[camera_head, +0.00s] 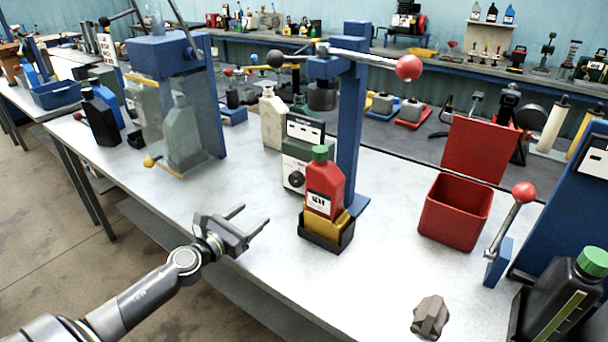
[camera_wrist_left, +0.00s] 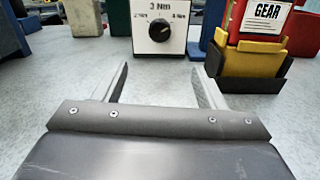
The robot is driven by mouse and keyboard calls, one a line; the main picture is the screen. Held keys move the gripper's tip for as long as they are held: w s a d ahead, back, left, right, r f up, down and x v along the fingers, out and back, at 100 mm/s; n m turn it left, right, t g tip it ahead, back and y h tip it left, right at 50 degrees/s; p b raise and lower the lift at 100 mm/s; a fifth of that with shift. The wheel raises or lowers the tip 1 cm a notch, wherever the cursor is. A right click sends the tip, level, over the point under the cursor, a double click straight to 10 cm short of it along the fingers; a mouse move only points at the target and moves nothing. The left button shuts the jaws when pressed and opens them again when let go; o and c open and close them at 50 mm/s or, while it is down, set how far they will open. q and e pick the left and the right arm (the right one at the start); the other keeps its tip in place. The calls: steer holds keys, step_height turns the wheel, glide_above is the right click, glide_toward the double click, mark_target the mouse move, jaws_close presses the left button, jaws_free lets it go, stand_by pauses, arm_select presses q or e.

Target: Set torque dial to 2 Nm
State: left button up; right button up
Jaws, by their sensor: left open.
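The torque unit (camera_head: 296,160) is a pale green and white box on the bench, behind and left of the red bottle. Its black torque dial (camera_head: 296,179) faces the front. My right gripper is not in view.
A red bottle (camera_head: 324,183) with a green cap, labelled "GEAR", stands in a yellow and black holder (camera_head: 325,232) right of the dial. A blue press column (camera_head: 351,130) rises behind it. A red bin (camera_head: 455,211) and a grey rag (camera_head: 430,316) lie to the right.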

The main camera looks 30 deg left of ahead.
mark_target(293, 182)
arm_select(q)
steer(key=shift+w+f, duration=0.1)
steer(key=shift+w, duration=0.75)
steer(key=shift+w+r+p, duration=0.2)
steer(key=shift+r+p, duration=0.05)
steer(key=shift+p, duration=0.2)
steer(key=w, duration=0.1)
steer(key=w+p, duration=0.1)
steer(key=w, duration=0.1)
steer(key=shift+w+d+r, duration=0.15)
steer(key=shift+w+d, duration=0.1)
steer(key=w, duration=1.1)
steer(key=shift+d+f, duration=0.3)
steer(key=shift+d, duration=0.1)
steer(key=shift+w, duration=0.55)
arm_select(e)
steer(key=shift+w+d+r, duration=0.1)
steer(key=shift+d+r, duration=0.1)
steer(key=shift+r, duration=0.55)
arm_select(q)
steer(key=c, duration=1)
